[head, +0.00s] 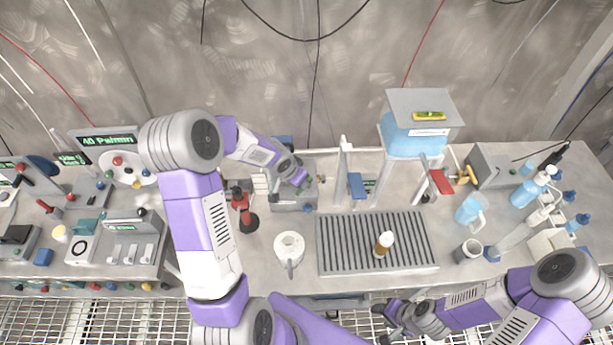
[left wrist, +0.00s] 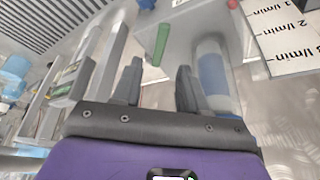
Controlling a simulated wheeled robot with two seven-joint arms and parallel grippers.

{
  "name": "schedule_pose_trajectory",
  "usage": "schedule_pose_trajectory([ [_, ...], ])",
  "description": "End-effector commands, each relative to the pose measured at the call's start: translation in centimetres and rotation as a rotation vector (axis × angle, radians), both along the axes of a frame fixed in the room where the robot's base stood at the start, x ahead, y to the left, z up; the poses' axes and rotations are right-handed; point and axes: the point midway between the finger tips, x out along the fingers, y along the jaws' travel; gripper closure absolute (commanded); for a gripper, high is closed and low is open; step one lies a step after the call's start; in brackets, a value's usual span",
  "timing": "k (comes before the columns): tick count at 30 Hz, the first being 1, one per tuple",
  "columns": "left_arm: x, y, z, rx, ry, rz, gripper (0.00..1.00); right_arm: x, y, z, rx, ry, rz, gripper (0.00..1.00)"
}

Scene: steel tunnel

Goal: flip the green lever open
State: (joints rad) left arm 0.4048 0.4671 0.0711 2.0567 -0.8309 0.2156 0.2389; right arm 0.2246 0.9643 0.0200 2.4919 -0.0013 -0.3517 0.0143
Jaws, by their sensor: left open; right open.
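The green lever (left wrist: 161,44) shows in the left wrist view as a small green bar on a pale grey box, just beyond my fingertips. My left gripper (left wrist: 158,78) is open, its two dark fingers apart with nothing between them. The lever lies ahead of the gap between them, and I see no contact. In the head view my left gripper (head: 303,178) is over a grey box (head: 294,202) at the back of the bench; my arm hides much of it. My right gripper (head: 385,322) is open and empty in front of the bench edge, far from the lever.
A slatted drain tray (head: 340,262) holds a brown and white bottle (head: 383,244). A blue-tank dispenser (head: 408,140) stands behind. In the left wrist view a clear blue cylinder (left wrist: 212,72) is close to the right finger.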

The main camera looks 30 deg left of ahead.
Motion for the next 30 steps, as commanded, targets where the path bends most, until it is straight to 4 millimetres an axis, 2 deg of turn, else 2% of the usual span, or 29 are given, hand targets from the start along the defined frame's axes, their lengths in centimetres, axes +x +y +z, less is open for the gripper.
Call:
schedule_pose_trajectory([
  [3, 0.8, -0.2, -2.2, -0.001, 0.004, -0.004, 0.57, 0.0, 0.0, -0.6, 0.0, 0.0, -0.001, 0.52],
  [9, 1.9, -0.3, -4.6, -0.001, 0.001, -0.004, 0.57, 0.1, 0.0, -1.0, 0.0, -0.002, -0.001, 0.52],
  [13, 2.2, -0.4, -5.4, 0.0, 0.001, -0.002, 0.57, 0.1, 0.0, -1.0, 0.0, -0.002, -0.001, 0.52],
  [21, 2.3, -0.4, -5.5, 0.0, 0.0, -0.002, 0.57, 0.1, 0.0, -1.0, 0.0, -0.001, 0.0, 0.52],
  [23, 2.3, -0.4, -5.5, -0.001, 0.0, -0.001, 0.64, 0.1, 0.0, -1.0, 0.0, -0.001, 0.0, 0.52],
  [30, 2.3, -0.3, -5.5, -0.001, 0.0, -0.001, 1.0, 0.1, 0.0, -1.0, 0.0, -0.001, 0.0, 0.52],
])
